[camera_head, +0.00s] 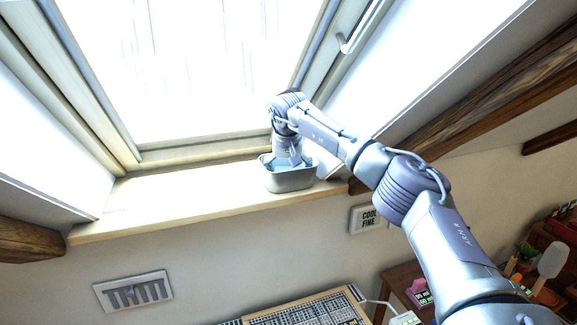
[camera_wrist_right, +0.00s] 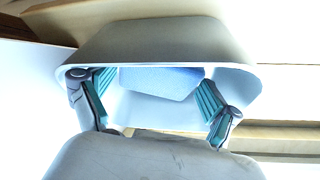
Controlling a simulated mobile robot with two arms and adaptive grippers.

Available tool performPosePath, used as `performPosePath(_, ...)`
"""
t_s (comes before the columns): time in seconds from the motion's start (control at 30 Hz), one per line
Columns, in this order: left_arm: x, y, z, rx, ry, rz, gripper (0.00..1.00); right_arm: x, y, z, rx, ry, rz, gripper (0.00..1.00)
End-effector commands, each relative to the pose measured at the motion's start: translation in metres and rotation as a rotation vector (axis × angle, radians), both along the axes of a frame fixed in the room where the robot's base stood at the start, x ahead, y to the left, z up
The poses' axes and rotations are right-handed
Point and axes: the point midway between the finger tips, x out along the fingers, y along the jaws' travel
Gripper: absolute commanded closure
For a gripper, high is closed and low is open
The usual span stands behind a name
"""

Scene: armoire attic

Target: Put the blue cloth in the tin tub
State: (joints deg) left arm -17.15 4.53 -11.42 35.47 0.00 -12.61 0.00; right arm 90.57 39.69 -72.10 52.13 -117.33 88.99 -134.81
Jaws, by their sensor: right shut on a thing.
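The tin tub (camera_head: 289,183) stands upright on the wooden sill below the bright window. My right gripper (camera_head: 291,163) reaches down into its mouth from above. In the right wrist view the tub's pale wall (camera_wrist_right: 165,38) and rim surround the fingers. The blue cloth (camera_wrist_right: 160,84) shows as a light blue block between the two teal-padded fingers, inside the tub's rim. My right gripper is shut on it. Whether the cloth touches the tub floor is hidden. My left gripper is not in view.
The sill (camera_head: 150,205) is bare to the left of the tub. A sloping wooden beam (camera_head: 480,100) runs along the right. A cluttered desk (camera_head: 400,284) stands at lower right.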

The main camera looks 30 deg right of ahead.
Motion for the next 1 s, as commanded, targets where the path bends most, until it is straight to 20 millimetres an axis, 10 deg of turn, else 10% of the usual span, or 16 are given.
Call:
performPosePath(0.27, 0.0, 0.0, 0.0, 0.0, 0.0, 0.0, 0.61, 0.0, 0.0, -0.001, -0.001, -0.002, 0.0, 0.5)
performPosePath(0.3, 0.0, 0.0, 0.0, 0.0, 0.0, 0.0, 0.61, 0.0, 0.0, -0.001, 0.0, -0.002, 0.0, 0.06)
performPosePath(0.33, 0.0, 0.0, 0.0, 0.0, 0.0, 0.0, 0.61, 0.0, 0.0, -0.001, 0.0, -0.002, 0.0, 0.01)
performPosePath(0.77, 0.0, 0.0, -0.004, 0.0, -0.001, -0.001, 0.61, -0.001, 0.001, 0.004, -0.001, -0.004, 0.001, 0.0)
performPosePath(1.0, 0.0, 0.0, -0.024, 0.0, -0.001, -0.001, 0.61, -0.012, 0.01, 0.038, -0.001, -0.007, 0.002, 0.0)
